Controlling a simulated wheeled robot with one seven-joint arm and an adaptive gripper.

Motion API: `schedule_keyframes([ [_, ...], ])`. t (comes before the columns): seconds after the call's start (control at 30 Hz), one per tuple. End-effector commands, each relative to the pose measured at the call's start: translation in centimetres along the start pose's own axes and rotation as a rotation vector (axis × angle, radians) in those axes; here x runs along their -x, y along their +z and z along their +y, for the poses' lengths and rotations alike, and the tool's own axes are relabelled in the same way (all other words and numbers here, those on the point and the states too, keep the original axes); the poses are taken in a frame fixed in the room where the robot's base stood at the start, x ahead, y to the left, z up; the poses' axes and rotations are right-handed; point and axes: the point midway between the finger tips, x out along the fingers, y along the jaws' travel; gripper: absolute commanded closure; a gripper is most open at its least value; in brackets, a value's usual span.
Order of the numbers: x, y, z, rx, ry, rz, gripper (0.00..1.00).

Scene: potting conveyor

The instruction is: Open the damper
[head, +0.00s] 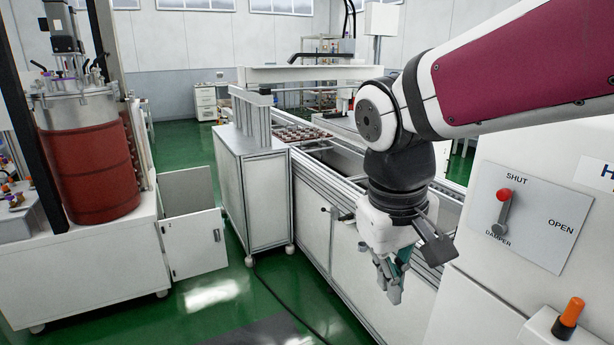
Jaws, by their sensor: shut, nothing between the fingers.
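The damper lever (504,212) is a grey handle with a red knob on a pale plate (540,222) at the right. The plate reads SHUT at the top, OPEN at the right and DAMPER below the lever. The lever stands nearly upright, its red knob up near the SHUT label. My gripper (392,290) hangs fingers down in front of the conveyor, left of the plate and lower than the lever. It is shut, empty and apart from the lever.
An orange-topped handle (570,314) sticks up below the plate. The conveyor (335,185) runs behind my gripper. A white cabinet (252,185) and a red drum (90,170) stand at the left, with an open cabinet door (194,243) between them.

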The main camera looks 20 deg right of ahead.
Motion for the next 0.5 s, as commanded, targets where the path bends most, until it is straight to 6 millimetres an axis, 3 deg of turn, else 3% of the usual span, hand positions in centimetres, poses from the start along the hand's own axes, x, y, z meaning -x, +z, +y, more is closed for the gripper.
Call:
schedule_keyframes([
  [0.5,-4.5,-8.0,12.1,-0.060,0.512,-0.503,1.00],
])
